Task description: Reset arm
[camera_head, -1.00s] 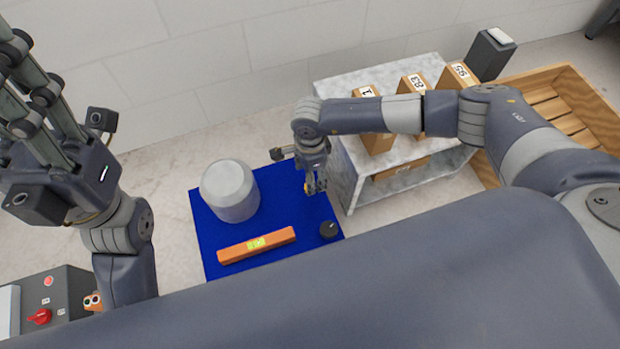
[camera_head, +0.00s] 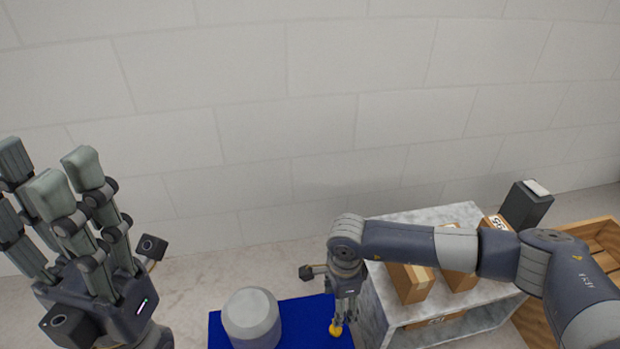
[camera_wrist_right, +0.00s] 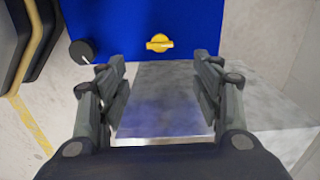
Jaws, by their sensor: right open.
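My right arm comes in from the right in the head view, and its gripper (camera_head: 343,322) points down over the right part of a blue surface (camera_head: 222,335). In the right wrist view this gripper (camera_wrist_right: 162,68) is open, its fingers well apart with nothing between them. A yellow knob (camera_wrist_right: 160,42) on the blue surface lies just beyond the fingertips. My left gripper (camera_head: 62,200) is raised at the left of the head view, fingers pointing up, spread and empty.
A grey cylinder (camera_head: 251,316) stands on the blue surface, left of my right gripper. A black dial (camera_wrist_right: 82,52) shows near the left finger in the wrist view. A marbled shelf (camera_head: 425,213) with cardboard boxes (camera_head: 410,285) stands close on the right. A wooden crate (camera_head: 595,235) is beyond it.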

